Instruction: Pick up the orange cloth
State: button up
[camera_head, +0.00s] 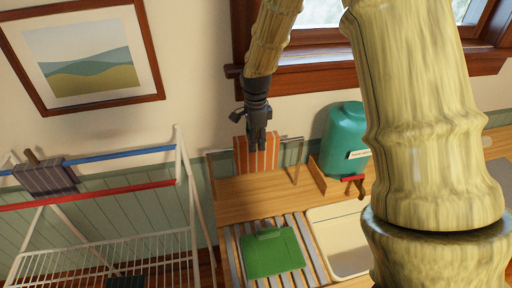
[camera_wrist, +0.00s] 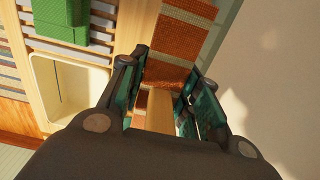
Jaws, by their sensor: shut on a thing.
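The orange cloth (camera_head: 241,158) with pale stripes hangs at a metal rail behind the wooden counter in the head view. My gripper (camera_head: 257,146) reaches down from above in front of it and covers part of it. In the wrist view the cloth (camera_wrist: 184,35) runs from the top edge down to my gripper (camera_wrist: 168,74). Its near end lies between the two fingers, which are shut on it. The part of the cloth deep between the fingers is hidden.
A green cloth (camera_head: 270,252) lies on the slatted drainer beside a pale sink (camera_head: 340,240). A teal dispenser (camera_head: 346,130) with a red tap stands right of the rail (camera_head: 298,160). A white drying rack (camera_head: 190,190) holding a dark cloth (camera_head: 45,178) stands left. The window sill (camera_head: 310,80) is above.

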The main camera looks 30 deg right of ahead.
notch_tip(320, 180, up, 14)
jog(key=b, duration=0.4)
jog(key=shift+r, duration=0.1)
jog(key=shift+r+p, duration=0.3)
jog(key=shift+r, duration=0.45)
jog(key=shift+f, duration=0.15)
